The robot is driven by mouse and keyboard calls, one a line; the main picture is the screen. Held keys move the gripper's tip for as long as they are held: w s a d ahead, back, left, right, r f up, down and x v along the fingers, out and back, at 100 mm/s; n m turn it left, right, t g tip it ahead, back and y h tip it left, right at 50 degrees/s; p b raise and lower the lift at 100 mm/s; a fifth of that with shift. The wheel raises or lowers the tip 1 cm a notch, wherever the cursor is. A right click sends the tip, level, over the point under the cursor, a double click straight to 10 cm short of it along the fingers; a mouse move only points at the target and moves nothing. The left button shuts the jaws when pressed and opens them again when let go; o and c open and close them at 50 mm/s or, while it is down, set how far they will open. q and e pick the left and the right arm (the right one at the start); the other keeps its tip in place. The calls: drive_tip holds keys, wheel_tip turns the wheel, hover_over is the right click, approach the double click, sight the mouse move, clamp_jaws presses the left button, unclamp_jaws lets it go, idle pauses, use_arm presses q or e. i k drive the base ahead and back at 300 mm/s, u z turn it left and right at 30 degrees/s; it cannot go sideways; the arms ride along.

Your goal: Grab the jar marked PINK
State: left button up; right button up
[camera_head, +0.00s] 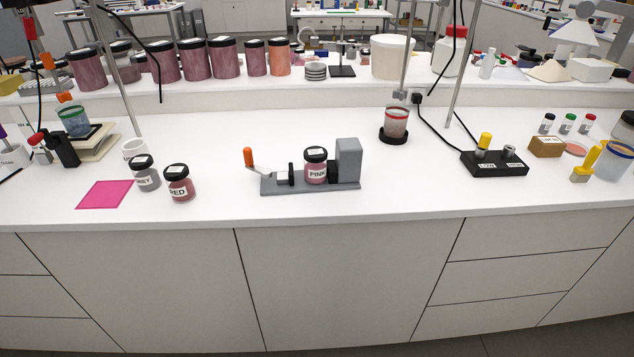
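The jar marked PINK (316,168) has a dark lid and pink contents. It stands upright in a grey clamp fixture (348,158) on the white bench, between the fixture's block on the right and a dark round pad (291,174) on the left. An orange-handled crank (249,158) sits at the fixture's left end. I cannot tell whether the pad touches the jar. Neither of my grippers shows in the head view.
A jar marked RED (180,184) and a grey-labelled jar (146,173) stand to the left, near a pink sheet (105,194). A black control box (495,164) with a yellow knob is to the right. The bench front around the fixture is clear.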

sight(316, 157)
drive_tip(key=k, duration=0.95)
drive_tip(key=u, duration=1)
drive_tip(key=i, duration=1.9)
drive_tip(key=z, duration=0.6)
